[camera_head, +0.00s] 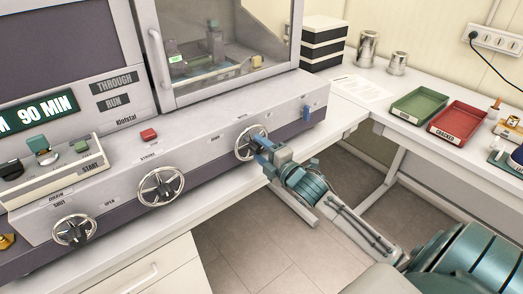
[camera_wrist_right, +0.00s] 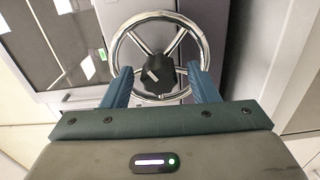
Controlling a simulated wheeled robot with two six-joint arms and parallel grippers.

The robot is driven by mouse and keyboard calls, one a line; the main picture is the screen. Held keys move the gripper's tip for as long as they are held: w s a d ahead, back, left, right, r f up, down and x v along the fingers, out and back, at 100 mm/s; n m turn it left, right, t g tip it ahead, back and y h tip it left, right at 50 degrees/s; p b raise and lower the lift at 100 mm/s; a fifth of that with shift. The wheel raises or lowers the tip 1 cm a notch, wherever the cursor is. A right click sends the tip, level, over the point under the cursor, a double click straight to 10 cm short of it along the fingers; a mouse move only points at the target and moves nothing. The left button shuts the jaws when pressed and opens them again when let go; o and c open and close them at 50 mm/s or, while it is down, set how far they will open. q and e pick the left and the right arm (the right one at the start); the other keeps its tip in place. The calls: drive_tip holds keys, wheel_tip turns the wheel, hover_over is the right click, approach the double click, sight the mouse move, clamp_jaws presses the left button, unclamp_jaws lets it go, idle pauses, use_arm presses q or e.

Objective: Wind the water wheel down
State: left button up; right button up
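Three spoked metal handwheels sit along the front of the grey machine. The right one (camera_head: 250,143) is at my right gripper (camera_head: 260,144); its label is too small to read. In the right wrist view this wheel (camera_wrist_right: 199,37) has a chrome rim, spokes and a dark hub. My right gripper's blue fingers (camera_wrist_right: 160,72) are spread apart, one on each side of the hub, over the lower rim. I cannot tell whether they touch it. The middle wheel (camera_head: 161,187) and the left wheel (camera_head: 74,231), by SHUT and OPEN marks, are free. My left gripper is not in view.
A START box (camera_head: 62,180) stands at left. A green tray (camera_head: 418,106) and a red tray (camera_head: 459,122) lie on the right bench. Open floor lies below.

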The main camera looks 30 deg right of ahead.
idle(0.3)
drive_tip(key=s+b, duration=0.1)
drive_tip(key=s, duration=0.9)
drive_tip(key=shift+s+d+b, duration=0.35)
drive_tip(key=shift+d+b, duration=0.05)
drive_tip(key=shift+d, duration=0.05)
